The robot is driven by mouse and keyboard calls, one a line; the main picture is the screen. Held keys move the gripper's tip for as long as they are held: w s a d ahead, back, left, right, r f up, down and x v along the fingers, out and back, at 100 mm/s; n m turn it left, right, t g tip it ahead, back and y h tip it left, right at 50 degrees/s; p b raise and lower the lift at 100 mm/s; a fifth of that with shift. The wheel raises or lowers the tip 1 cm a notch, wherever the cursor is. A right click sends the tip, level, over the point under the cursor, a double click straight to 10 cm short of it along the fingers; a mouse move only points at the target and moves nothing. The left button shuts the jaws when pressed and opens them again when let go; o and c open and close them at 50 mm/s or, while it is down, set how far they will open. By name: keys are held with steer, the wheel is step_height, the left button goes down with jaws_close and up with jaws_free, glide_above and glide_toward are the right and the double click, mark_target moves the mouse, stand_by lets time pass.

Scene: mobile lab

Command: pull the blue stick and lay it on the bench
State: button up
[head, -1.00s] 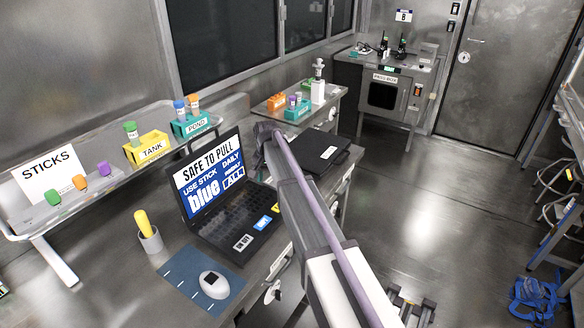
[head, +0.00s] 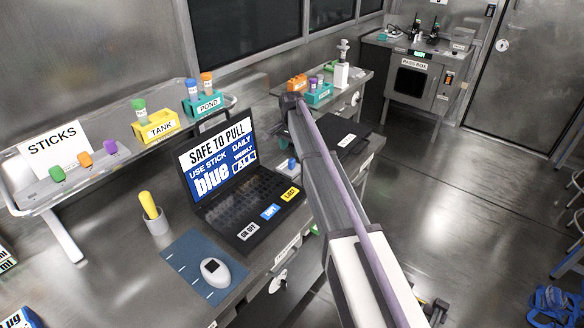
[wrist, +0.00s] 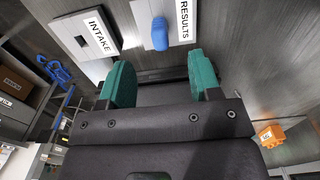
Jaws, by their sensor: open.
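In the wrist view, my gripper (wrist: 161,80) is open, with its two green fingers wide apart and nothing between them. A blue stick (wrist: 160,34) shows its rounded end beyond the fingertips, roughly centred in the gap and apart from both fingers. It stands against a white plate between the INTAKE and RESULTS labels. The rack (head: 22,203) by the STICKS sign (head: 55,149) holds green, orange and purple sticks.
A laptop (head: 240,205) on the bench reads "use stick blue". A yellow-handled item in a cup (head: 157,222), a mouse (head: 215,271) on a blue mat, and TANK (head: 160,127) and POND (head: 207,104) holders stand nearby. Bare bench shows left of the mat.

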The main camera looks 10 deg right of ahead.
mark_target(291, 159)
step_height(291, 159, down, 8)
steer(key=b, duration=0.6)
steer(key=shift+r+b, duration=0.2)
steer(key=shift+b, duration=0.15)
jaws_close()
stand_by(0.5)
steer(key=shift+r, duration=0.1)
steer(key=shift+r+p, duration=3)
steer(key=shift+p, duration=0.1)
